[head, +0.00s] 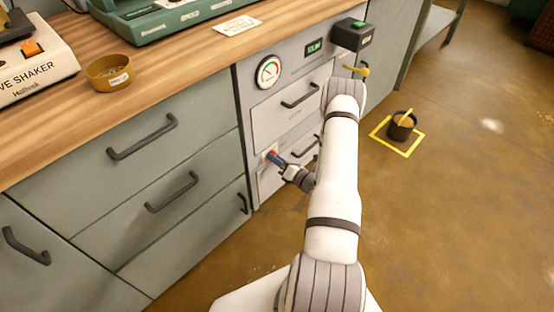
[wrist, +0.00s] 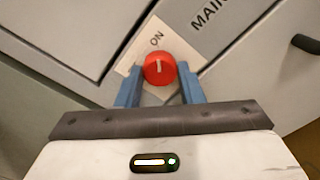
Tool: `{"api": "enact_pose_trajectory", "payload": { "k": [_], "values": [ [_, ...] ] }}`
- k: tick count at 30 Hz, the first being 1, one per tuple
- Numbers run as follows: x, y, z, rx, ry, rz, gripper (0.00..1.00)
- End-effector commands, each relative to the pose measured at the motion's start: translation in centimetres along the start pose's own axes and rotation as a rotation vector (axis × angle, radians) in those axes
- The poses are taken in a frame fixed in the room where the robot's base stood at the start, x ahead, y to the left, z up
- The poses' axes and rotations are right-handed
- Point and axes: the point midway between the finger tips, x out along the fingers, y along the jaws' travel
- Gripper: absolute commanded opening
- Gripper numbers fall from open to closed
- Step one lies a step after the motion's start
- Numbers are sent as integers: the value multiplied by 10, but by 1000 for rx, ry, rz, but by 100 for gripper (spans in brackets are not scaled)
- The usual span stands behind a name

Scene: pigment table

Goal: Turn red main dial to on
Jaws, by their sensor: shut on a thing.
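The red main dial (wrist: 158,69) sits on a pale label plate on the cabinet front, with "ON" printed above it and part of "MAIN" to the right in the wrist view. The dial's white line stands nearly upright in that view, toward the "ON" side. My gripper (wrist: 159,85) has its blue fingers on either side of the dial, shut on it. In the head view my gripper (head: 272,156) is at the low left of the grey cabinet panel, and the dial is mostly hidden there.
A round gauge (head: 269,71), a green display (head: 314,47) and a black box with a green button (head: 351,35) are above on the cabinet. Drawer handles (head: 300,95) stick out near my arm. A dark bucket (head: 402,125) stands on the floor to the right.

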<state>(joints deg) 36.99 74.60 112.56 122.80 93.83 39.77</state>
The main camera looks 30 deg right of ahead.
Motion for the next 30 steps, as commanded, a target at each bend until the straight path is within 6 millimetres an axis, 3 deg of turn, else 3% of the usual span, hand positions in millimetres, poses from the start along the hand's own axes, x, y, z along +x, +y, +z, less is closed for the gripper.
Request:
{"api": "enact_pose_trajectory", "payload": {
  "k": [10,11,18,26,30],
  "values": [
    [0,0,-1,4,2,-1,11],
    [0,0,-1,4,2,-1,36],
    [0,0,0,2,0,-1,55],
    [-2,0,0,2,-1,-1,56],
    [-16,0,2,3,-2,-5,56]
  ]
}}
